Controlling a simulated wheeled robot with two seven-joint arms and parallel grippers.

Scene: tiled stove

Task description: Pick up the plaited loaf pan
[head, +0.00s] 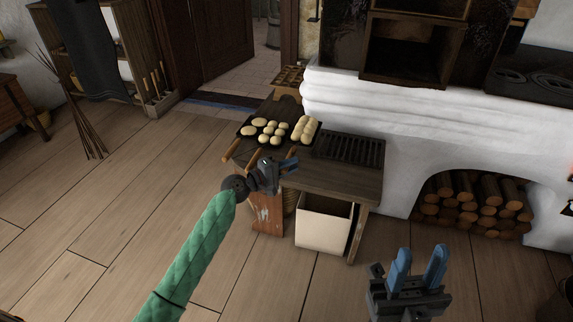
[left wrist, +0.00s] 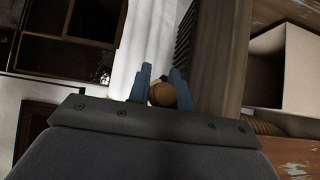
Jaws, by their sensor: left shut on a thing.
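The plaited loaf pan (head: 315,134) is dark and holds a pale, lumpy plaited loaf. It lies at the right end of a row of pans on the wooden bench. My left gripper (head: 288,164) is at the bench's front edge, just in front of this pan. Its blue fingers are shut on a round wooden handle end (left wrist: 162,95), seen in the left wrist view. The handle lines up with the plaited loaf pan, but the gripper hides most of it in the head view. My right gripper (head: 420,264) is open and empty at the lower right, over the floor.
Pans with round buns (head: 270,131) lie close on the left, with wooden handles (head: 231,149) sticking out. A dark ribbed grate (head: 348,150) lies to the right on the bench (head: 360,182). A white bin (head: 322,224) stands below. The white stove wall (head: 400,105) rises behind.

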